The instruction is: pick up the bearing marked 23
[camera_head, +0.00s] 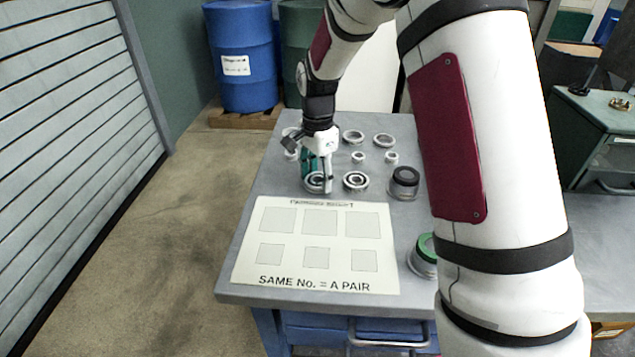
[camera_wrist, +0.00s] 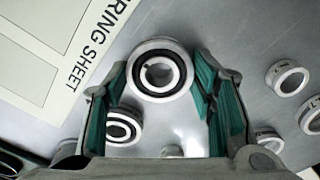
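My gripper (camera_head: 317,178) is low over the table's far-left part; in the wrist view its two green-padded fingers (camera_wrist: 162,62) are spread apart. A bearing with a pale outer ring and black band (camera_wrist: 160,70) lies between and just beyond the fingertips in that view. In the head view a bearing (camera_head: 315,185) lies under my gripper, partly hidden by it. Another bearing (camera_head: 355,181) lies to its right. A smaller-looking bearing (camera_wrist: 122,127) shows near the left finger in the wrist view. I cannot read the number 23 on any of them.
Several plain metal rings (camera_head: 384,140) lie behind on the grey table (camera_head: 265,180). A white pairing sheet (camera_head: 290,275) with empty squares lies in front. A black-lidded jar (camera_head: 404,183) and a green-lidded jar (camera_head: 424,258) stand at right, the latter partly behind my arm.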

